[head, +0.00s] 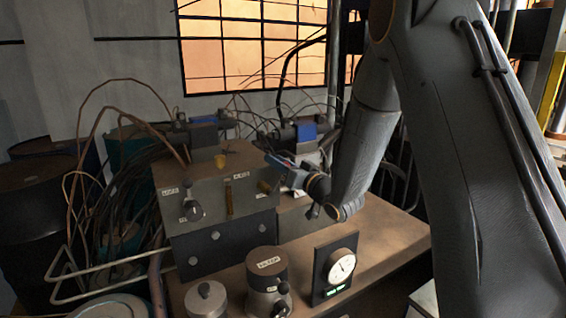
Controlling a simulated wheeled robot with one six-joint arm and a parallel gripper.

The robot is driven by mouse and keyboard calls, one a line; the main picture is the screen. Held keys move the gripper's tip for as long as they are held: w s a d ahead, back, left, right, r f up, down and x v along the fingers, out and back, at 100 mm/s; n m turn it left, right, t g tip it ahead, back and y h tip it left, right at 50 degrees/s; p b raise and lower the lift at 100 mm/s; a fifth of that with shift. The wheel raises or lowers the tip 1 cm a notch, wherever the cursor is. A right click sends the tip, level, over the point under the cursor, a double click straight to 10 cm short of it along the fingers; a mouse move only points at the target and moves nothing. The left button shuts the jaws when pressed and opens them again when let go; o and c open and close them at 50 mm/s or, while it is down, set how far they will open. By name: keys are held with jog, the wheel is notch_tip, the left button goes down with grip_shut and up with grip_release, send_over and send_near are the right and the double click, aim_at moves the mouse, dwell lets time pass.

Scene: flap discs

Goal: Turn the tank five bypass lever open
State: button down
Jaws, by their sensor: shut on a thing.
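A grey-brown control box (160,220) stands on the bench left of centre. Its front has a dark-and-silver rotary lever (190,205) at left, an upright orange-brown lever (229,200) in the middle and a brass-coloured lever (265,186) at the right end. The labels are too small to read surely, so I cannot tell which one is tank five bypass. My gripper (276,171) comes in from the right at the box's right front corner. It is shut, apparently on the brass-coloured lever, whose far part my gripper hides.
On the bench (385,245) in front stand a labelled round fitting (267,270), a small silver canister (205,300) and a dial gauge (340,268) with a green display. Cables and copper tubes crowd the left. Blue-topped devices stand behind the box. The bench's right part is clear.

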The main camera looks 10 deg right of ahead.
jog(key=shift+r, duration=0.15)
jog(key=c, duration=1.5)
grip_release()
jog(key=shift+a, duration=0.15)
jog(key=shift+o, duration=0.2)
jog(key=b+v, duration=0.2)
jog(key=v, duration=0.5)
jog(key=shift+s+d, duration=0.3)
jog(key=shift+c, duration=0.3)
